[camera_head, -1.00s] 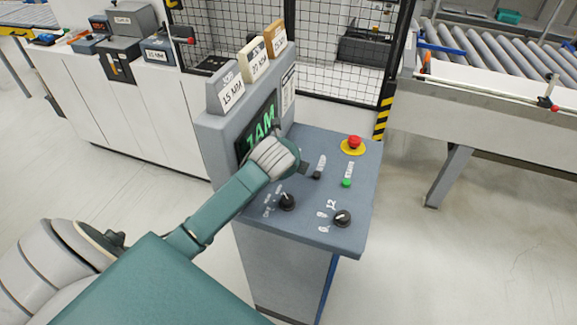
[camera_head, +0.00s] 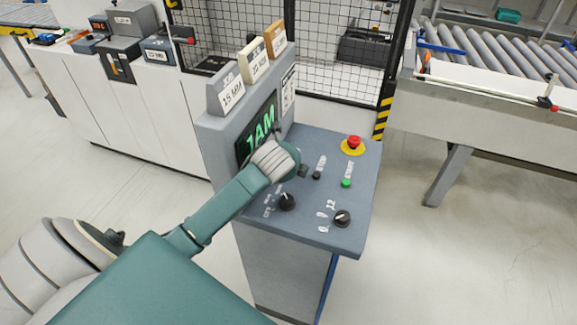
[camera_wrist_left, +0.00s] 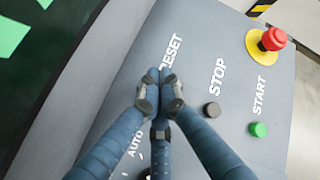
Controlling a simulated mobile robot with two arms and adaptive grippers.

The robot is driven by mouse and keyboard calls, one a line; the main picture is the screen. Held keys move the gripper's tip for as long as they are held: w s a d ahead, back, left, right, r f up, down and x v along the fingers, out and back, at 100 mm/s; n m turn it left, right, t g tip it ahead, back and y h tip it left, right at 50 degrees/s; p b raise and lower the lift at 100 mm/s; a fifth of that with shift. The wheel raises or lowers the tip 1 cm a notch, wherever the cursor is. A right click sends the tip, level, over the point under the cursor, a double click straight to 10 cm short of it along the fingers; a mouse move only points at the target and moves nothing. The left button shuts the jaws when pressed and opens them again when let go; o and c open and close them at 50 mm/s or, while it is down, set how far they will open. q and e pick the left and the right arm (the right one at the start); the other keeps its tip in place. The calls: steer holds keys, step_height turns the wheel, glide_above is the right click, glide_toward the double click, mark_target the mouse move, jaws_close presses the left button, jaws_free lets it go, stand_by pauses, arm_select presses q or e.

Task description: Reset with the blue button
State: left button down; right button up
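The grey control console (camera_head: 350,240) stands in the middle of the head view. Its screen (camera_head: 257,134) shows "JAM" in green letters. My left gripper (camera_head: 303,170) is over the left part of the sloping panel, pointing down. In the left wrist view its fingers (camera_wrist_left: 160,76) are drawn together with nothing visible between them, and the tips lie over the start of the RESET label (camera_wrist_left: 172,50). The blue button cannot be made out; the fingers cover the spot by the label. Whether the tips touch the panel cannot be told. My right gripper is not in view.
A black STOP button (camera_wrist_left: 212,110), a green START button (camera_wrist_left: 258,130) and a red emergency stop (camera_wrist_left: 273,39) on yellow sit right of the fingers. Two black knobs (camera_head: 287,201) (camera_head: 342,218) are nearer. A mesh fence (camera_head: 330,70) and roller conveyor (camera_head: 500,55) stand behind.

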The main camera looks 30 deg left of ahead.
arm_select(q)
steer(key=shift+f, duration=0.5)
stand_by(0.5)
steer(key=shift+r, duration=0.1)
steer(key=shift+r+p, duration=0.3)
steer(key=shift+r, duration=0.5)
steer(key=shift+r, duration=0.1)
steer(key=shift+r, duration=2.4)
